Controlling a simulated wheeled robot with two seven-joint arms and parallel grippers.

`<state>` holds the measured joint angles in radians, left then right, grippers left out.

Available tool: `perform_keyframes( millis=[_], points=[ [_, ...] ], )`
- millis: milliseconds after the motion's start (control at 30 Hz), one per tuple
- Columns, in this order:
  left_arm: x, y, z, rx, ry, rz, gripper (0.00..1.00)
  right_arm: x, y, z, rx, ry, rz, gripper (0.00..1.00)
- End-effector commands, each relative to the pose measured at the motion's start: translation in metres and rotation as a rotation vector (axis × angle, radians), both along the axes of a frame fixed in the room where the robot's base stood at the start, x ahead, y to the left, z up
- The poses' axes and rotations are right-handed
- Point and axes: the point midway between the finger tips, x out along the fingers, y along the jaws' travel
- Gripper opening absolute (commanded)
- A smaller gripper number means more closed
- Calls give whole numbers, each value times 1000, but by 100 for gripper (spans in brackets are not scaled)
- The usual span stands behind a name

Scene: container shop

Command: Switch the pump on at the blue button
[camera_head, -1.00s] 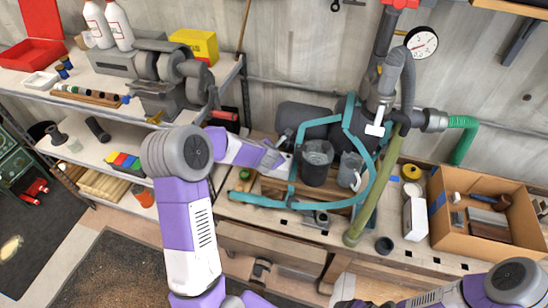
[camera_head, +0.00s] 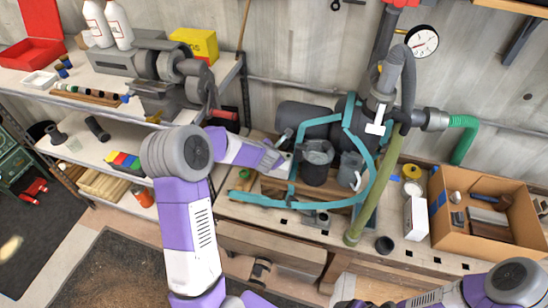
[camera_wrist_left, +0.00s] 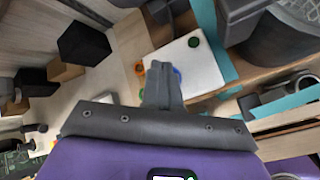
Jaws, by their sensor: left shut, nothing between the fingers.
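A white panel (camera_wrist_left: 190,66) lies on the bench in the left wrist view, with a green button (camera_wrist_left: 193,42) on it. A blue button (camera_wrist_left: 177,73) shows only as a sliver behind my fingers. My left gripper (camera_wrist_left: 160,70) is shut and empty, its tips over the panel beside the blue button; I cannot tell if they touch it. In the head view my left gripper (camera_head: 281,157) is at the bench's left part. The dark pump (camera_head: 302,117) stands behind it. My right gripper (camera_head: 345,288) is at the bottom edge, partly cut off, its jaws unclear.
A cardboard box (camera_head: 440,238) with tools is at the right. A loaded shelf (camera_head: 229,71) is at the left.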

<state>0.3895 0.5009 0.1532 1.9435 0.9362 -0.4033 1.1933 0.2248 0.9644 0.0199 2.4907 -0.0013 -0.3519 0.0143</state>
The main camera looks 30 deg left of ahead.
Motion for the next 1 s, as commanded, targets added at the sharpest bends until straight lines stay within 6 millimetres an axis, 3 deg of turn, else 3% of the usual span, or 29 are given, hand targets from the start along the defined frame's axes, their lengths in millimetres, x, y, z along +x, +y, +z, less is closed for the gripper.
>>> perform_keyframes(
  millis=[700, 1000],
  points=[
    [0, 0, -8, 0, 1, 1, 0, 0, 0, -9, 0, 0, 0, 72],
    [0, 0, 0, 0, 0, 0, 0, 0, 0, -2, 0, 0, 0, 72]
  ],
)
